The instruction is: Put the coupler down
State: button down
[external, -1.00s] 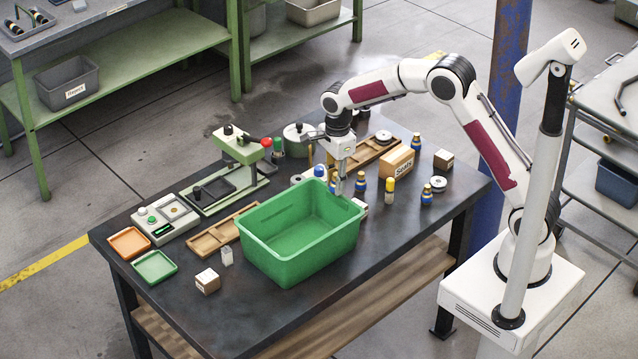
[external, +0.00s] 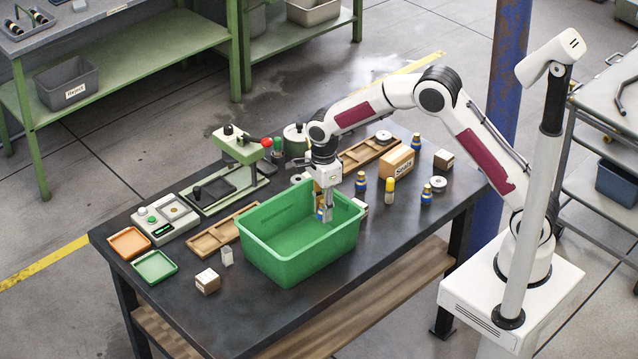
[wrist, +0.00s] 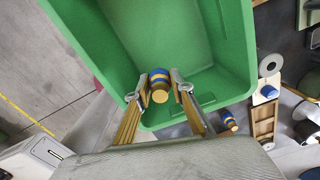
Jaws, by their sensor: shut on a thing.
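The coupler (wrist: 159,84) is a small blue cylinder with yellow bands and a brass-coloured end. My gripper (wrist: 156,92) is shut on it, with one finger on each side. In the external view, my gripper (external: 325,214) points down over the right part of the green bin (external: 275,262), and a bit of the coupler (external: 319,213) shows beside the fingers. In the wrist view the empty floor of the bin (wrist: 185,40) lies beyond the coupler. I cannot tell how high the coupler is above that floor.
Several similar couplers stand right of the bin, one near its rim (wrist: 228,119). A box marked "Seals" (external: 396,163) and a wooden tray (external: 370,148) are behind. A press (external: 238,150), a divided wooden tray (external: 217,233) and a small box (external: 207,281) are to the left.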

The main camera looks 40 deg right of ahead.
jog(key=shift+f, duration=2.95)
jog(key=shift+f, duration=1.85)
jog(key=shift+f, duration=0.15)
jog(key=c, duration=1.8)
grip_release()
jog(key=shift+o, duration=0.2)
jog(key=shift+r, duration=0.2)
notch_tip(320, 180, up, 12)
jog(key=shift+f, duration=0.1)
